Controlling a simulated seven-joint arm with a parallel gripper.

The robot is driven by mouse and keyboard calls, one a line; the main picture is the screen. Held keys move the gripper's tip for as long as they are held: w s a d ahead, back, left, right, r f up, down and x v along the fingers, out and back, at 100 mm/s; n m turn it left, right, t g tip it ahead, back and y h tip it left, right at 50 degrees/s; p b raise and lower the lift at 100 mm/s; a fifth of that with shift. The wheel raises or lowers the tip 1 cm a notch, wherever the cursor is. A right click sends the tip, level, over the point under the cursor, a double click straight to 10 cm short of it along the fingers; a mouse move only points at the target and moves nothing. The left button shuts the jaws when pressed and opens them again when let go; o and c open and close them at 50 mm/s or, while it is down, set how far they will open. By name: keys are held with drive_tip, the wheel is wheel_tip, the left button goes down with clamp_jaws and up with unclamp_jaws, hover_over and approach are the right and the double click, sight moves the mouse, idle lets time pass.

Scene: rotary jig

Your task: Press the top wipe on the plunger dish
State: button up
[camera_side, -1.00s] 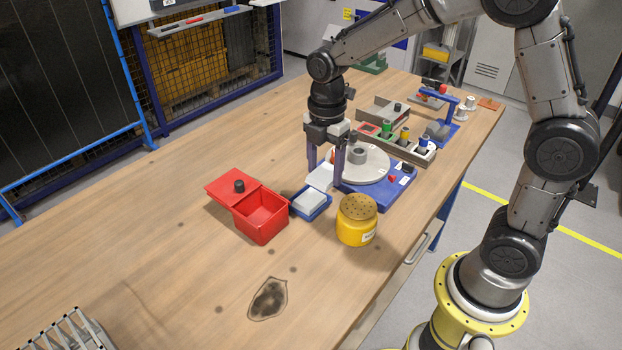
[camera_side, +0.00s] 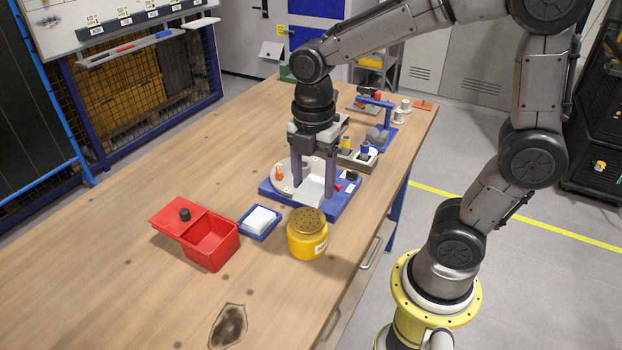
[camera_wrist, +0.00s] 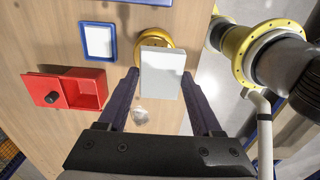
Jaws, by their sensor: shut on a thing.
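My gripper (camera_side: 314,188) points down, shut on a pale wipe (camera_wrist: 163,75). The wipe spans the gap between the fingertips and also shows in the side view (camera_side: 312,194), in front of the rotary jig's disc. The plunger dish (camera_side: 307,238) is a yellow can with a perforated brassy top. It stands on the table in front of the jig. In the wrist view the wipe hides much of the plunger dish (camera_wrist: 153,28). The can's top and the wipe look apart in the side view. A blue tray (camera_side: 247,233) holds more white wipes (camera_side: 261,219) left of the can.
The blue rotary jig base (camera_side: 346,205) lies under and around my gripper. A red box (camera_side: 212,243) with its lid beside it sits left of the tray. A bin of parts (camera_side: 358,158) and a blue stand (camera_side: 388,118) are behind.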

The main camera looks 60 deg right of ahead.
sight(308, 219)
drive_tip(key=c, duration=0.5)
drive_tip(key=shift+w+a+f, duration=0.1)
drive_tip(key=shift+w+f, duration=0.05)
drive_tip(key=shift+f, duration=0.85)
drive_tip(key=shift+w+a+f, duration=0.1)
drive_tip(key=shift+w+f, duration=0.1)
drive_tip(key=shift+f, duration=0.75)
drive_tip(key=shift+w+a+f, duration=0.1)
drive_tip(key=shift+w+f, duration=0.05)
drive_tip(key=shift+f, duration=0.85)
drive_tip(key=shift+c, duration=0.2)
drive_tip(key=shift+f, duration=1.15)
drive_tip(key=shift+r, duration=3.55)
